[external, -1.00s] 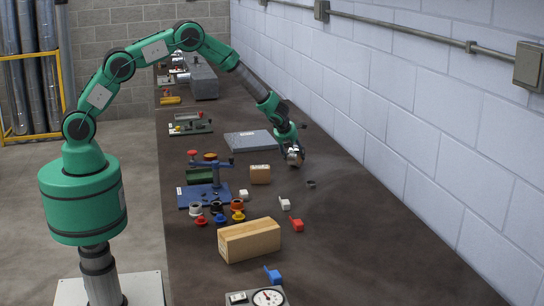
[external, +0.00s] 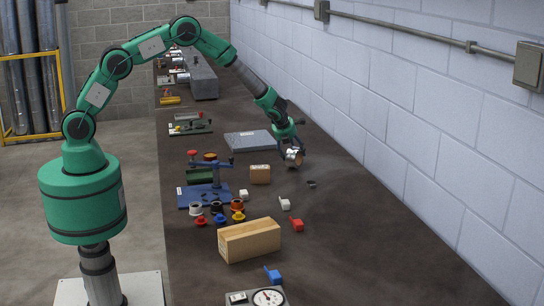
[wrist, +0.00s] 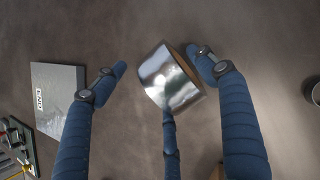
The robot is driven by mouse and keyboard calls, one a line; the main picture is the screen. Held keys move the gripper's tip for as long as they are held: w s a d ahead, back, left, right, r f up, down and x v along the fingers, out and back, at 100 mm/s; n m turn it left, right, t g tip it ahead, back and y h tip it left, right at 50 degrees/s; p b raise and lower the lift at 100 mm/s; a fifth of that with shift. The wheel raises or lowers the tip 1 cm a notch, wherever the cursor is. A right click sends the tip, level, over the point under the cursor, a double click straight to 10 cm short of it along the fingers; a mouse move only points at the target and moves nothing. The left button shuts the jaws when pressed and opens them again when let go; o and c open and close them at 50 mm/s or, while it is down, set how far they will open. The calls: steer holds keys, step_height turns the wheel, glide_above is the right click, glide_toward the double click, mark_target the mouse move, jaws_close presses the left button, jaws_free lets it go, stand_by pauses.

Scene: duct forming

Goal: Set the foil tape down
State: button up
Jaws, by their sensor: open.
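The foil tape (wrist: 168,80) is a shiny silver roll with a tan inner edge. In the wrist view it lies between the spread blue fingers of my gripper (wrist: 160,75), with a gap at the left finger and the right finger close to its edge. A third finger at the bottom overlaps the roll's lower edge; whether it touches cannot be told. In the external view the foil tape (external: 294,158) is at my gripper (external: 293,152), low at the worktop (external: 350,230). My gripper is open. The contact under the roll is hard to see.
A grey slab (external: 250,141) lies left of my gripper. A small dark ring (external: 311,184) lies in front, with a small cardboard box (external: 260,174) to the left. A blue fixture (external: 205,194), several coloured caps and a wooden block (external: 249,240) stand nearer. The worktop toward the wall is clear.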

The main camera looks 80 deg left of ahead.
steer(key=p+v, duration=0.1)
steer(key=v, duration=0.8)
steer(key=shift+s+r, duration=0.1)
steer(key=shift+r, duration=0.05)
stand_by(0.5)
steer(key=s+d+r+n+h, duration=0.1)
steer(key=s+d+r+n, duration=0.2)
steer(key=s+r+n, duration=0.75)
steer(key=s+d+r+n, duration=0.2)
steer(key=s+r+n, duration=0.1)
steer(key=s+r, duration=1.3)
steer(key=s+d+r+n+h, duration=0.1)
steer(key=s+d+r+n, duration=0.1)
steer(key=s, duration=0.8)
steer(key=s+d+r+n+h, duration=0.1)
steer(key=s+d+r+n, duration=0.2)
steer(key=s, duration=0.7)
steer(key=s+d+r+n+t+h, duration=0.1)
steer(key=s+d+r+n, duration=0.1)
steer(key=s+d+n, duration=0.3)
steer(key=s+n, duration=0.3)
steer(key=s, duration=0.2)
steer(key=shift+s+r+h, duration=0.3)
steer(key=shift+s+r, duration=0.1)
